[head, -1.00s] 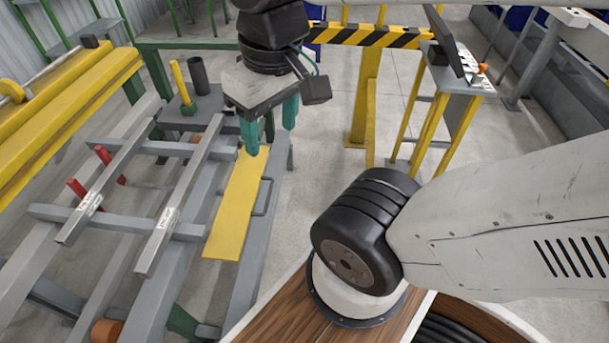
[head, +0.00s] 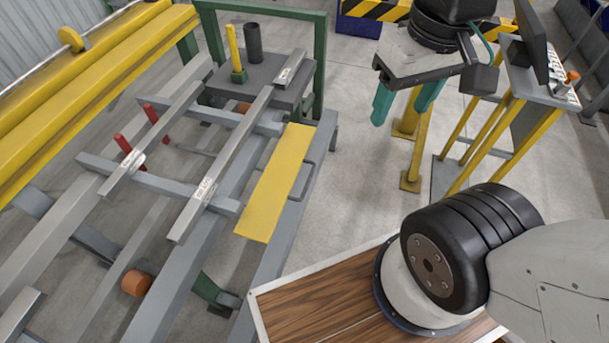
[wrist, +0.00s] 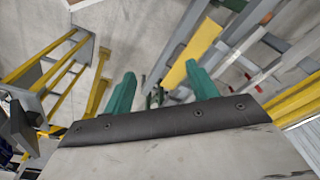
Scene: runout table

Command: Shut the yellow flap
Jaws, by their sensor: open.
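The yellow flap (head: 276,184) is a long flat plate along the right side of the grey runout table frame in the head view. It also shows in the wrist view (wrist: 188,57), beyond the fingers. My gripper (head: 402,106) has two teal fingers, spread apart with nothing between them. It is up and to the right of the flap, apart from it, over the floor. In the wrist view the fingers (wrist: 160,92) show at either side, with the flap just behind the right one.
Grey rails (head: 207,187) and red pegs (head: 123,144) lie left of the flap. A dark block bears a yellow post (head: 233,46) and a dark cylinder (head: 253,42). A control stand (head: 540,75) with yellow legs is at right.

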